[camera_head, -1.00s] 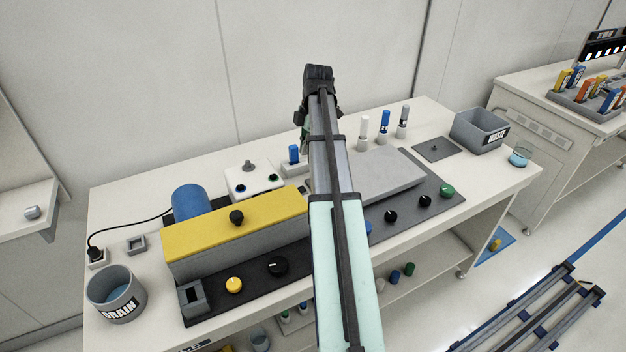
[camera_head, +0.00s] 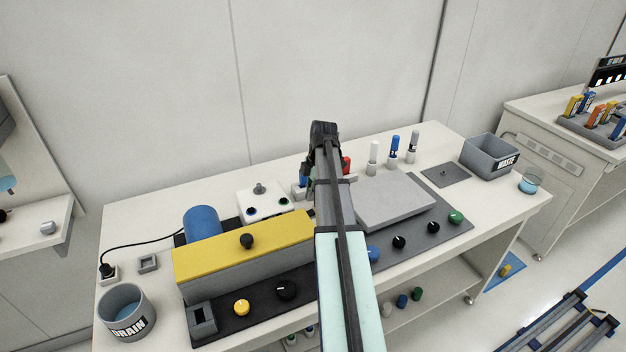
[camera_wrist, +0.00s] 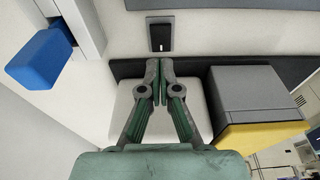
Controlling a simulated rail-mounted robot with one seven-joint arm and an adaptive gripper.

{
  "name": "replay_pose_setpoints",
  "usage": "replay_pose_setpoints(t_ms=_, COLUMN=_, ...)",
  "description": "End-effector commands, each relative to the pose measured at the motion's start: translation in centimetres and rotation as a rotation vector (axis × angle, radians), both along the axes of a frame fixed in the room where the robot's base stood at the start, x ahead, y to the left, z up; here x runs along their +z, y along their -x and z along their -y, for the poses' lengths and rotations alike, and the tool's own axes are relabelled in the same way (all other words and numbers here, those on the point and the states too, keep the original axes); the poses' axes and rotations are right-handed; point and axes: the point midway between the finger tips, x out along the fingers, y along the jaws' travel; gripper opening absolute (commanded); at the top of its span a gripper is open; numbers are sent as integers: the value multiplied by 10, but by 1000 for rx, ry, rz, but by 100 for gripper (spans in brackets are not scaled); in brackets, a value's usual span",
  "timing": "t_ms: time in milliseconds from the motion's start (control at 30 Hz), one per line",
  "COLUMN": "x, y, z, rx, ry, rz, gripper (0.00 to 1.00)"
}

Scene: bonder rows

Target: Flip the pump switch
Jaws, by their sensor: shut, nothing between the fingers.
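A white box (camera_wrist: 128,103) lies behind the fingers. In the head view my arm hides the fingers and the small switch. The white box (camera_head: 255,203) with a grey knob stands left of my arm there.
A yellow-topped grey box (camera_head: 240,249) and a blue cylinder (camera_head: 202,223) stand left of my arm. A blue block (camera_wrist: 40,58) sticks up left of the fingers. A grey plate (camera_head: 395,200) lies right. A drain pot (camera_head: 126,310) and waste bin (camera_head: 490,155) stand at the bench ends.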

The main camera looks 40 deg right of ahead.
Motion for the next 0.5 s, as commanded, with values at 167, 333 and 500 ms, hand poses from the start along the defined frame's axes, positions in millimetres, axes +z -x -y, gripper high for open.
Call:
replay_pose_setpoints(t_ms=167, x=-25, y=0, z=-1, rx=-1, ry=-2, rz=-2, gripper=0)
replay_pose_setpoints(t_ms=333, x=-43, y=1, z=3, rx=0, ry=0, rz=-1, gripper=0)
replay_pose_setpoints(t_ms=500, x=-52, y=2, z=5, rx=1, ry=0, rz=-1, gripper=0)
